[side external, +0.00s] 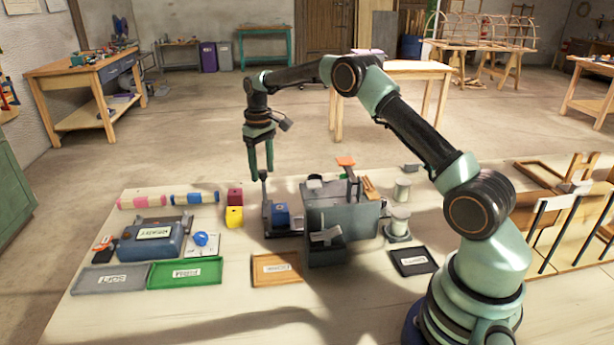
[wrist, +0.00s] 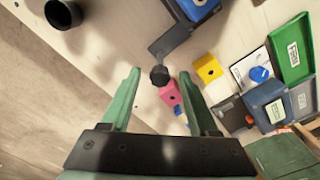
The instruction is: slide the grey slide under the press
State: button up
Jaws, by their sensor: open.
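The grey slide (side external: 268,222) is a dark flat plate to the left of the press, with a blue block (side external: 281,214) on it. An upright post with a dark knob (side external: 264,176) rises from its left end. The grey press (side external: 343,218) is a box-like housing; its inside is hidden. My gripper (side external: 261,179) points down at the knob, fingers open. In the wrist view the black knob (wrist: 159,76) shows between the fingertips (wrist: 159,72), with a gap on each side. The slide (wrist: 172,40) and blue block (wrist: 196,8) also show there.
Red (side external: 235,196) and yellow (side external: 234,217) blocks stand left of the slide. A blue box (side external: 152,240) and grey, green (side external: 185,273) and orange (side external: 277,268) trays lie left and in front. Spools (side external: 398,222) and a black tray (side external: 412,261) are on the right.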

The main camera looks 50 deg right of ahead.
grip_shut()
dwell(1.3)
